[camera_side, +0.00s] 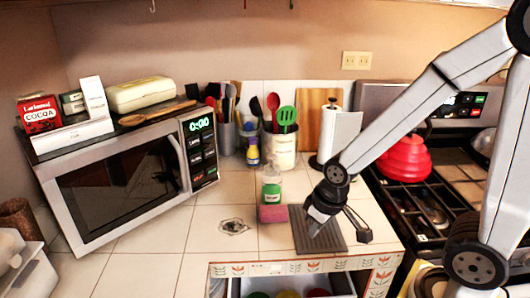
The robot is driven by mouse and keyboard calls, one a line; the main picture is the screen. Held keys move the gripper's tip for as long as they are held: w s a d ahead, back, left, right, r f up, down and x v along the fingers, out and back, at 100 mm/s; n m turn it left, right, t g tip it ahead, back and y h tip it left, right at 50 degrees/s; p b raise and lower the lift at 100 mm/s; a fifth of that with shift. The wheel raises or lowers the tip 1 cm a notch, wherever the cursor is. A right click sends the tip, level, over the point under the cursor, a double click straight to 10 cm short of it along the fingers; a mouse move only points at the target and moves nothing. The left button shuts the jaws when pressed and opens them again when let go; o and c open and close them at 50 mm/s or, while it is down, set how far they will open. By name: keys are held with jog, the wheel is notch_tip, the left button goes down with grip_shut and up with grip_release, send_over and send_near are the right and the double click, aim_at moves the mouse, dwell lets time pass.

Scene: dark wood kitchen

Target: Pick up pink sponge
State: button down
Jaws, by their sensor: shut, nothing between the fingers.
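The pink sponge (273,214) is a small pink block on the white tiled counter, just left of a dark ridged mat. A clear bottle with a green label (271,188) stands right behind it. My gripper (316,228) is low over the dark mat (328,243), to the right of the sponge and apart from it. Its fingers are shut and hold nothing. The fingertips are small and dark against the mat.
A microwave (125,170) fills the left of the counter. Utensil crocks (282,147) and a paper towel roll (338,132) stand at the back. The stove with a red kettle (405,158) is at right. An open drawer (290,285) is below the front edge. Tiles left of the sponge are mostly clear.

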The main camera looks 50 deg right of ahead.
dwell(0.3)
jog(key=shift+c, duration=0.7)
grip_release()
jog(key=shift+w, duration=0.1)
jog(key=m+y, duration=0.3)
jog(key=m, duration=2.2)
send_over(284, 210)
jog(key=f, duration=0.4)
jog(key=shift+s+a+f, duration=0.2)
jog(key=shift+s+a, duration=0.15)
jog(key=shift+w+d+f+m+t, duration=0.15)
jog(key=shift+w+d+m+t, duration=0.25)
jog(key=shift+m, duration=0.6)
jog(key=shift+f, duration=0.15)
